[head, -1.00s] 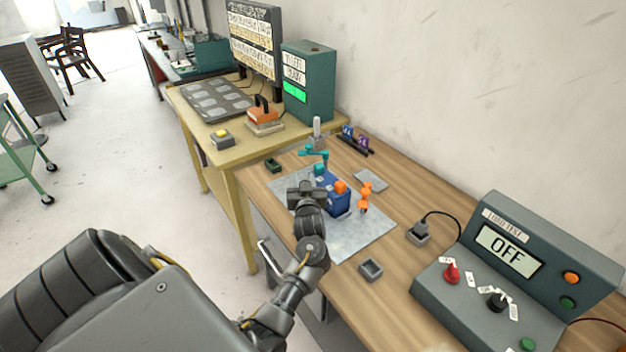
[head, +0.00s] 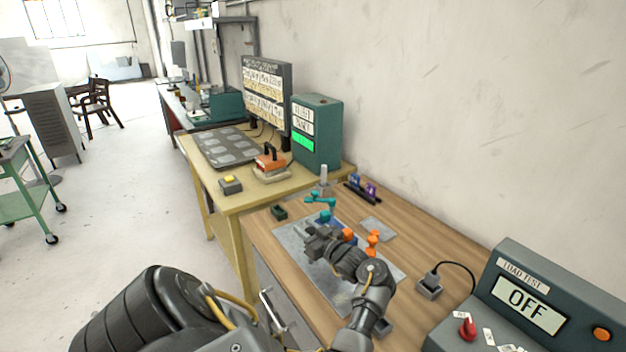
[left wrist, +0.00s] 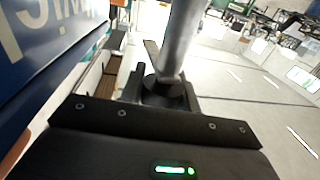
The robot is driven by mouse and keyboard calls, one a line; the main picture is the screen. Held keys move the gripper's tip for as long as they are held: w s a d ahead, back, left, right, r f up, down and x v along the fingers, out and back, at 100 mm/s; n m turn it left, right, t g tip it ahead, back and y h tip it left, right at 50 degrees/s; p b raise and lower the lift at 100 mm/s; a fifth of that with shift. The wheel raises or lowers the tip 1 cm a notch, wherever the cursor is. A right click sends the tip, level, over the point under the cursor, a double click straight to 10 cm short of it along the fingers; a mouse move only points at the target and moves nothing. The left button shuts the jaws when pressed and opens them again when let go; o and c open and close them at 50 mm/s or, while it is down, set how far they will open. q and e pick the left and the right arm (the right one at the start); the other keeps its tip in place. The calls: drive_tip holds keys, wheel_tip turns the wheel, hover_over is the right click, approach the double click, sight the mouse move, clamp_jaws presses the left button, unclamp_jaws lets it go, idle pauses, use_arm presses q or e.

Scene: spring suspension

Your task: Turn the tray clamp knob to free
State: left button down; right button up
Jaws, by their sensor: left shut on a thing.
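My left gripper (head: 314,243) is over the grey plate (head: 290,238) on the wooden bench, in front of a mostly hidden blue block (head: 333,223). In the left wrist view, the gripper (left wrist: 163,92) is shut on a silver rod (left wrist: 180,45) with a dark round base. The blue block (left wrist: 45,35), with white lettering, is close on the left there. I cannot tell whether the rod belongs to the tray clamp knob. A teal clamp arm (head: 320,202) stands behind the block. Orange parts (head: 373,241) stand to its right. My right gripper is not in view.
A load tester (head: 530,300) reading OFF stands at the right. A small grey box with a cable (head: 430,286) sits before it. A yellow table (head: 240,198) behind carries a dark tray (head: 225,147) and a green test cabinet (head: 317,130).

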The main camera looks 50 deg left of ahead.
use_arm(q)
drive_tip(key=shift+r, duration=0.2)
idle(0.3)
drive_tip(key=c, duration=1)
unclamp_jaws()
drive_tip(key=shift+f, duration=0.1)
drive_tip(key=shift+c, duration=0.2)
drive_tip(key=shift+d, duration=0.1)
drive_tip(key=d+p, duration=0.1)
drive_tip(key=d, duration=0.6)
drive_tip(key=shift+w+d, duration=0.25)
drive_tip(key=shift+w, duration=0.05)
drive_tip(key=shift+w+d+f, duration=0.1)
drive_tip(key=shift+d+f, duration=0.05)
